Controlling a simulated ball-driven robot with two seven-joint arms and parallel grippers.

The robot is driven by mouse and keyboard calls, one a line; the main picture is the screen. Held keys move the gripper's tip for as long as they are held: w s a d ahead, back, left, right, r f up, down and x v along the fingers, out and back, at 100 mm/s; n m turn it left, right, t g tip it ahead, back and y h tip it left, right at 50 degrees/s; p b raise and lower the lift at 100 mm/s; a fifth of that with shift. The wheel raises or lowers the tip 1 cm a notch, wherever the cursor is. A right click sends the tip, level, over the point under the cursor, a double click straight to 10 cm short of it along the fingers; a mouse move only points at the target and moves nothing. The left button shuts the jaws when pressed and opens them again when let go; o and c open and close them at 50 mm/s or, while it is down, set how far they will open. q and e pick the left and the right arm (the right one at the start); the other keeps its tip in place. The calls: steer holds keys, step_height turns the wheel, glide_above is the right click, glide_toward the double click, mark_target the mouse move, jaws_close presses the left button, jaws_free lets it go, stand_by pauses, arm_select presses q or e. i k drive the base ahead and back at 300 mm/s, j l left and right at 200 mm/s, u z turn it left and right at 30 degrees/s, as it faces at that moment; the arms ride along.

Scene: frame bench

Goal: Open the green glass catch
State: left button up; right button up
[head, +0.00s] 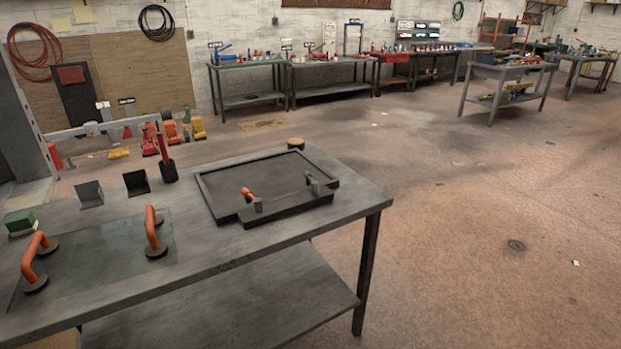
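The green catch (309,178) stands upright on the near right part of a dark rectangular frame (205,193) on the bench. A small grey piece shows beside it. An orange catch (247,193) stands on the frame's near edge, left of the green one. I cannot tell from here whether the green catch is open or closed. A glass pane (95,250) with two orange-handled suction lifters, one nearer the left (35,258) and one at its right end (152,232), lies on the bench's left part. Neither gripper is in view.
The grey bench (225,245) has a lower shelf (230,300). A green block (18,221), two small angled plates (89,194) (136,182), a dark cup with red tools (168,172) and a round tan-topped piece (295,143) stand behind.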

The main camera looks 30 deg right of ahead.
mark_target(314, 184)
steer(key=i+l+z, duration=0.1)
steer(key=i+z, duration=0.4)
steer(key=i, duration=0.65)
